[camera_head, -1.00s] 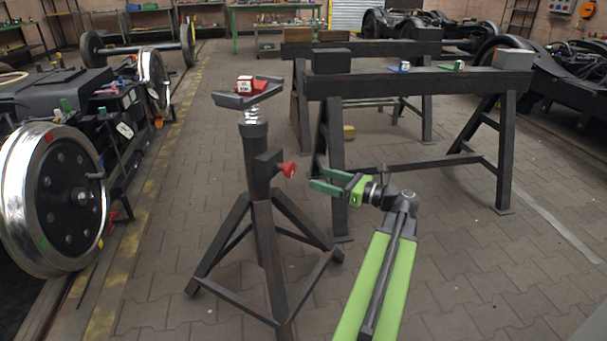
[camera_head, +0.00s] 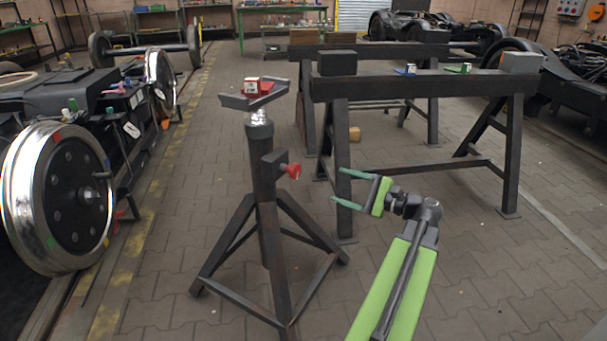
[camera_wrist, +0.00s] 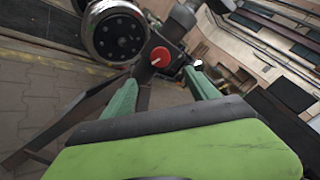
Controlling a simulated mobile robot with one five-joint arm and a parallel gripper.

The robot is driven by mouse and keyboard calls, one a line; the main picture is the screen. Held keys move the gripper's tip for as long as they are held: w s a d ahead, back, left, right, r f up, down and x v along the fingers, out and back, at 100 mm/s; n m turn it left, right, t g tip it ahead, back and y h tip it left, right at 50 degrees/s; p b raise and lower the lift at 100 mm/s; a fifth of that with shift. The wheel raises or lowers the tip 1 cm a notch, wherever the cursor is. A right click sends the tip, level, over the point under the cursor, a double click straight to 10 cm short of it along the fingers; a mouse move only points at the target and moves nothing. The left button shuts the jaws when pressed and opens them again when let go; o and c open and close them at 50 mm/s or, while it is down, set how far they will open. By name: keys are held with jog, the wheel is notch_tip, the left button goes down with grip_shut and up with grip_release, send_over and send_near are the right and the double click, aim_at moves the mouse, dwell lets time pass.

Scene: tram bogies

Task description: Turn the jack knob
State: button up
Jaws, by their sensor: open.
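The jack stand (camera_head: 262,175) stands upright on its tripod legs left of my arm, with a forked head at the top. The red jack knob (camera_head: 291,171) sticks out to the right from a block on its column. In the wrist view the red knob (camera_wrist: 160,57) faces the camera, showing a pale line across it, beyond and between the fingertips. My gripper (camera_head: 341,185) is open and empty, right of the knob and slightly lower, apart from it. In the wrist view both green fingers (camera_wrist: 163,82) are spread.
Black trestles (camera_head: 420,85) stand behind and to the right of my gripper. A wheelset with a shiny wheel (camera_head: 60,198) is on the left. A red and white object (camera_head: 252,86) lies in the jack's head. Paved floor around the jack is clear.

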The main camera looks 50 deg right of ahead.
aim_at(298, 172)
jog(key=w+a+n, duration=0.1)
jog(key=w, duration=0.4)
jog(key=w+a+n, duration=0.1)
jog(key=w, duration=0.5)
jog(key=w+a+n, duration=0.1)
jog(key=w, duration=0.4)
jog(key=shift+w+n, duration=0.15)
jog(key=shift+n, duration=0.25)
jog(key=shift+c, duration=0.5)
jog(key=c, duration=1.2)
jog(key=n, duration=0.3)
jog(key=shift+c, duration=0.2)
jog(key=o, duration=1.3)
